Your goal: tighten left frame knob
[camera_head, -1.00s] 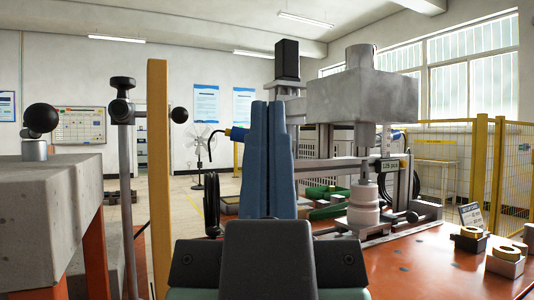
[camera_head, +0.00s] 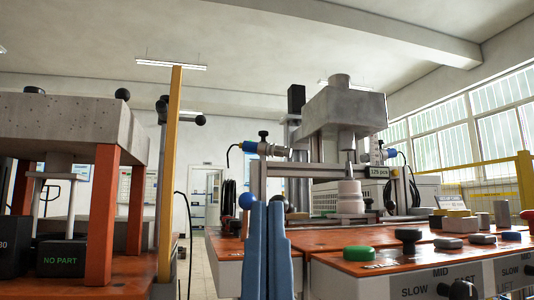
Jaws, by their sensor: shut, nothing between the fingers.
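A metal frame (camera_head: 318,170) stands around the press on the orange bench. At its upper left corner is a small black knob (camera_head: 263,134) beside a blue cylindrical fitting (camera_head: 250,147). A blue ball (camera_head: 247,201) is lower, at the foot of the left post, close to the gripper tips in the picture. I cannot tell which of these is the left frame knob. My gripper (camera_head: 266,205) points up in the lower middle, its blue fingers together and empty. It appears below the black knob and apart from it. It covers part of the left post's base.
A concrete-topped press table (camera_head: 75,120) with orange legs is at left, beside a yellow post (camera_head: 172,170). The grey press head (camera_head: 345,110) is behind the frame. A control panel with a green button (camera_head: 359,254) and black knobs is at lower right.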

